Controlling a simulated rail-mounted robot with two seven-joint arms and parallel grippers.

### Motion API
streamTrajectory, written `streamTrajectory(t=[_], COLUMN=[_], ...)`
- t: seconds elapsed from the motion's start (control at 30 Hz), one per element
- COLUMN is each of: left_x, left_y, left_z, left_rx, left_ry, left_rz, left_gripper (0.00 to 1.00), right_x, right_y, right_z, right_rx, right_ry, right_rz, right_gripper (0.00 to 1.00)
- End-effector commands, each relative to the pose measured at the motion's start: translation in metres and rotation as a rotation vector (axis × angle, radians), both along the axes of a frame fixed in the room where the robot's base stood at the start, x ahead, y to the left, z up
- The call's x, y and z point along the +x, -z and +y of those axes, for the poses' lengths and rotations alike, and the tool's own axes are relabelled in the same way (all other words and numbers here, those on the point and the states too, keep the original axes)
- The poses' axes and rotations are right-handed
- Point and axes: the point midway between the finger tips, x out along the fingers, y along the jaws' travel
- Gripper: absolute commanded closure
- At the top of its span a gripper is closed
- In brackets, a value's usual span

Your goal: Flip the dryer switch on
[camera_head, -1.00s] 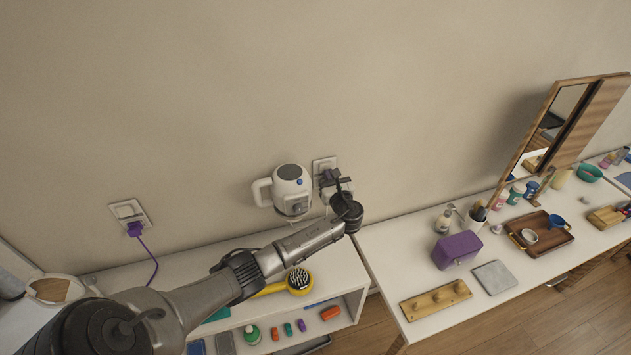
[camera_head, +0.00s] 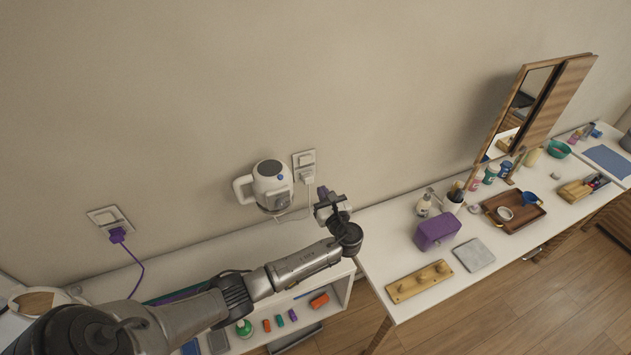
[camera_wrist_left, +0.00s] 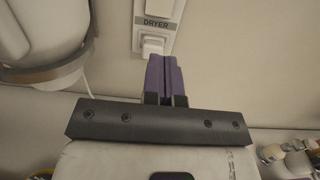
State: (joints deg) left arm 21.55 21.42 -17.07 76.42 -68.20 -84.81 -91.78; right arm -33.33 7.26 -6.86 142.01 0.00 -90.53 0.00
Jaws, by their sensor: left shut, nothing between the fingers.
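The dryer (camera_head: 270,186) is a white unit with a side handle, mounted on the wall above the white shelf. Its wall plate (camera_head: 304,160) is to its right, with a white block and cord at its lower part. In the left wrist view a label reading DRYER (camera_wrist_left: 156,23) sits on the plate, with white parts above and below it. I cannot tell whether the switch is on or off. My left gripper (camera_head: 323,193) is below and right of the plate, apart from it. Its purple fingers (camera_wrist_left: 165,62) are shut and empty, just below the lower white block.
A purple cord (camera_head: 137,262) is plugged into another outlet (camera_head: 110,219) at left. The white shelf (camera_head: 190,271) is below. A white table (camera_head: 392,252) at right holds a purple box (camera_head: 437,232), a wooden peg rack (camera_head: 419,282), a tray (camera_head: 515,222) and a mirror.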

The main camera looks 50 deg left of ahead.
Motion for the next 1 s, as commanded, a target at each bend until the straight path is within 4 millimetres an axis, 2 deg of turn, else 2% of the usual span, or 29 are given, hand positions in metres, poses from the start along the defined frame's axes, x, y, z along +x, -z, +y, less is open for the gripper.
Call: streamTrajectory(t=[0.1,0.33,1.0], left_x=[-0.004,-0.008,-0.009], left_y=[0.003,0.002,0.002], left_z=[-0.016,-0.032,-0.034], left_rx=[-0.002,-0.001,0.0], left_ry=[0.002,0.001,0.001], left_rz=[0.0,-0.001,-0.001], left_gripper=[1.0,1.0,1.0], right_x=[0.0,0.0,0.001], right_y=[0.003,0.004,0.003], right_z=[0.0,0.001,0.003], right_rx=[0.0,0.004,0.011], right_ry=[0.0,0.002,0.006], right_rz=[-0.001,-0.001,-0.003], right_gripper=[0.57,0.57,0.57])
